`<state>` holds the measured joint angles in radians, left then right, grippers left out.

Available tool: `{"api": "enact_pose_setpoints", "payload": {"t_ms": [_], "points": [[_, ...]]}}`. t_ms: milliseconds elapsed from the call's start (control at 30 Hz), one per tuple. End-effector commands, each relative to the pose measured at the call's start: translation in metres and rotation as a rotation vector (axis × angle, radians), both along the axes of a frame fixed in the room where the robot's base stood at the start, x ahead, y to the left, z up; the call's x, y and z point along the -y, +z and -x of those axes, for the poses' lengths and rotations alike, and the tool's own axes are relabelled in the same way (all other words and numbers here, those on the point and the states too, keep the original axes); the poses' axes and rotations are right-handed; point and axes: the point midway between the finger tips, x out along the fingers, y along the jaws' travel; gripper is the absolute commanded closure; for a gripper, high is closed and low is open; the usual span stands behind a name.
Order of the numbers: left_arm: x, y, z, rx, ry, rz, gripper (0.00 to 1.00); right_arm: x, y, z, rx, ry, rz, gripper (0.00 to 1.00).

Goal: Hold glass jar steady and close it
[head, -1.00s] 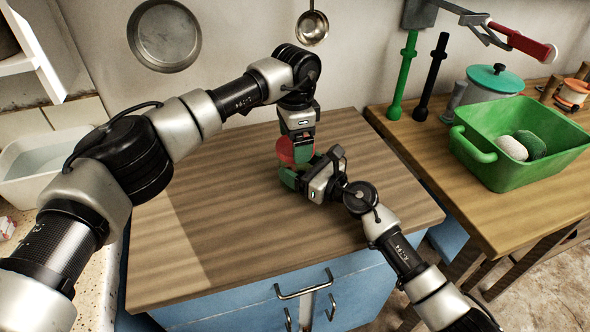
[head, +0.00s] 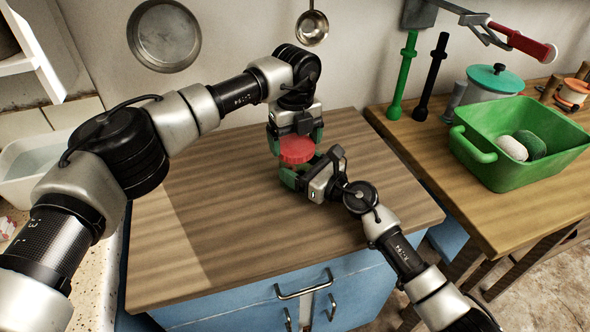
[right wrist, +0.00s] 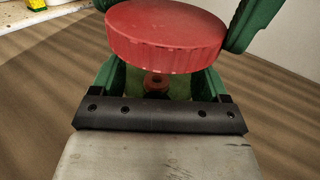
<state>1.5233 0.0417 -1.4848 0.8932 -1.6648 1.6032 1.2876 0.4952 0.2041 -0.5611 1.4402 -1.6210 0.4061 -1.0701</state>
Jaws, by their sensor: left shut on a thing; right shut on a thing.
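The red round lid (head: 297,150) is level between the green fingers of my left gripper (head: 296,142), which is shut on it from above. It also shows large in the right wrist view (right wrist: 165,38), with the left fingers at its sides. My right gripper (head: 301,171) is shut low on the glass jar (right wrist: 183,88), directly below the lid. The jar is clear and mostly hidden by the lid and the right gripper. I cannot tell whether the lid touches the jar's rim.
The wooden worktop (head: 215,235) is clear around both grippers. On the table at right stand a green basin (head: 500,170) with two stones and a pot with a teal lid (head: 495,77). A pan (head: 164,35) and a ladle (head: 312,27) hang on the wall behind.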

Motion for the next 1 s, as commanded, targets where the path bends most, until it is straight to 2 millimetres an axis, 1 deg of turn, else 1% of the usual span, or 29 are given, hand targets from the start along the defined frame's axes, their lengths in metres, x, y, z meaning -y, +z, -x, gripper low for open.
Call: {"api": "enact_pose_setpoints", "payload": {"t_ms": [33, 100, 400, 533, 900, 1000], "points": [[0.0006, -0.0001, 0.0004, 0.001, -0.107, -0.001, 0.40, -0.0011, -0.0007, 0.0009, -0.001, 0.004, 0.002, 0.90], [0.0009, -0.0003, 0.0007, 0.001, -0.257, -0.002, 0.40, -0.0011, -0.0007, 0.0009, -0.001, 0.004, 0.002, 0.90], [0.0015, -0.0008, 0.0016, 0.000, -0.900, -0.004, 0.42, -0.0009, -0.0008, 0.0006, -0.002, 0.003, 0.001, 0.91], [0.0017, -0.0010, 0.0018, 0.000, -1.177, -0.003, 0.39, -0.0008, -0.0008, 0.0005, -0.002, 0.003, 0.001, 0.91], [0.0021, -0.0014, 0.0020, 0.005, -1.965, -0.005, 0.42, -0.0014, -0.0007, 0.0009, -0.001, 0.005, 0.002, 0.91], [0.0020, -0.0016, 0.0022, 0.006, -2.177, -0.005, 0.40, -0.0015, -0.0007, 0.0010, -0.001, 0.005, 0.002, 0.90]]}}
